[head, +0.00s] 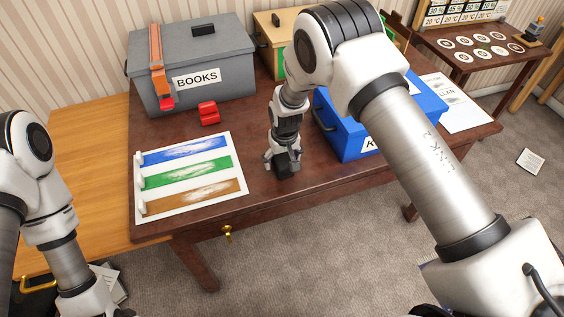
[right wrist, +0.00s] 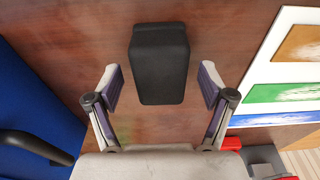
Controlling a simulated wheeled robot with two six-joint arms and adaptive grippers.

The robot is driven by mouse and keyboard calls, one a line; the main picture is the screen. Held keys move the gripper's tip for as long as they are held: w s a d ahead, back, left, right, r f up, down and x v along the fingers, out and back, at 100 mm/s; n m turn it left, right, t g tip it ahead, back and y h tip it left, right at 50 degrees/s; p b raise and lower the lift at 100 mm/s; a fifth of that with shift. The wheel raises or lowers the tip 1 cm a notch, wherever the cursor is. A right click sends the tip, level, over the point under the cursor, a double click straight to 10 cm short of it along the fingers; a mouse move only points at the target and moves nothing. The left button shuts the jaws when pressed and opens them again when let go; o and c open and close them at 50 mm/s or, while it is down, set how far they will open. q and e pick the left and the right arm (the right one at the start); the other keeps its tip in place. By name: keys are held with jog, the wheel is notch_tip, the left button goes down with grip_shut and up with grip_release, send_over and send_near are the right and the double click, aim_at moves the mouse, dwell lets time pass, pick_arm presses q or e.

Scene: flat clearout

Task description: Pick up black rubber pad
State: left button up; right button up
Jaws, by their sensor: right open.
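The black rubber pad (right wrist: 159,62) is a dark block with rounded edges, lying on the brown wooden table. In the head view the pad (head: 287,169) shows as a dark shape under my right gripper (head: 284,156), near the table's front edge. My right gripper (right wrist: 160,86) is open and points down. In the right wrist view its fingers stand on either side of the pad's near end, with a gap on both sides. My left arm is at the lower left of the head view, and its fingers are out of the frame.
A white sheet with blue, green and brown stripes (head: 189,174) lies left of the pad. A blue box (head: 345,139) stands close on the right. A red object (head: 209,113) and a grey BOOKS box (head: 190,66) are behind. My right arm covers part of the view.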

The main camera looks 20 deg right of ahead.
aim_at(282, 159)
jog(key=c, duration=1.3)
jog(key=shift+o, duration=0.2)
notch_tip(282, 159, up, 10)
jog(key=shift+f+b, duration=0.1)
jog(key=shift+b, duration=0.7)
